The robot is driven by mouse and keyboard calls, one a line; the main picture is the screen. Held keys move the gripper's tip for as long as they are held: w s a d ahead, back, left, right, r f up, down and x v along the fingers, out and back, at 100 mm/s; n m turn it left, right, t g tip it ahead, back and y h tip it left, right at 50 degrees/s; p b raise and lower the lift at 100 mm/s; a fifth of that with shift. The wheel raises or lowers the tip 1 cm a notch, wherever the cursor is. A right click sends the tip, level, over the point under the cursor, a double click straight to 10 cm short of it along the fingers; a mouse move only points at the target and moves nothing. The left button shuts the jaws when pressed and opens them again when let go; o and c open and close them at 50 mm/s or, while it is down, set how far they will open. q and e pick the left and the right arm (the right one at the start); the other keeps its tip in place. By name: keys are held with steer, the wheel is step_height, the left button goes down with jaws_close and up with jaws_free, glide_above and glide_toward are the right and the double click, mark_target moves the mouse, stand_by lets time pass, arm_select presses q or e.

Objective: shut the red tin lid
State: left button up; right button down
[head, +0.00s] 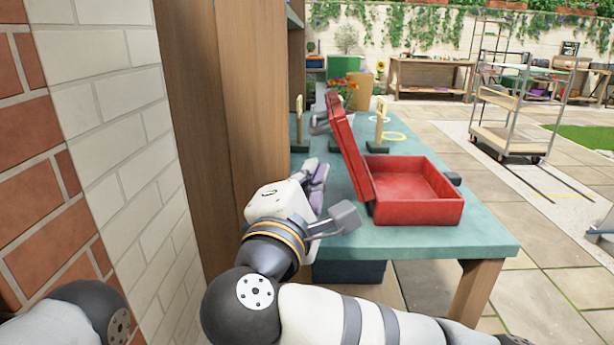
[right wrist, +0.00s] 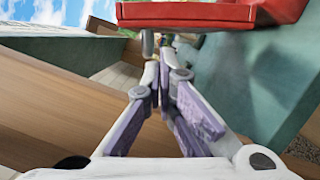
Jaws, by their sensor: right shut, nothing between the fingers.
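The red tin (head: 432,211) sits on the green-blue table (head: 470,243), its box open and empty-looking. Its red lid (head: 346,150) stands up along the box's left side, tilted a little to the left. My right gripper (head: 320,181) is shut and empty, low on the left of the lid, over the table's left edge. I cannot tell whether it touches the lid. In the right wrist view the shut fingers (right wrist: 160,78) point toward a red part of the tin (right wrist: 205,13) at the top. My left gripper is out of view.
A wooden cabinet side (head: 235,120) and a brick wall (head: 125,120) stand close on the left. Wooden stands (head: 380,118) and a yellow ring (head: 396,136) are behind the tin. The table's front right corner is clear. A trolley (head: 510,130) stands farther off.

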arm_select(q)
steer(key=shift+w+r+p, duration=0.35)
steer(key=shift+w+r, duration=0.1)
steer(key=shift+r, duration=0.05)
arm_select(e)
steer(key=x, duration=0.6)
steer(key=shift+w, duration=0.4)
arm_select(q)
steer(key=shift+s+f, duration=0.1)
arm_select(e)
steer(key=shift+d, duration=0.1)
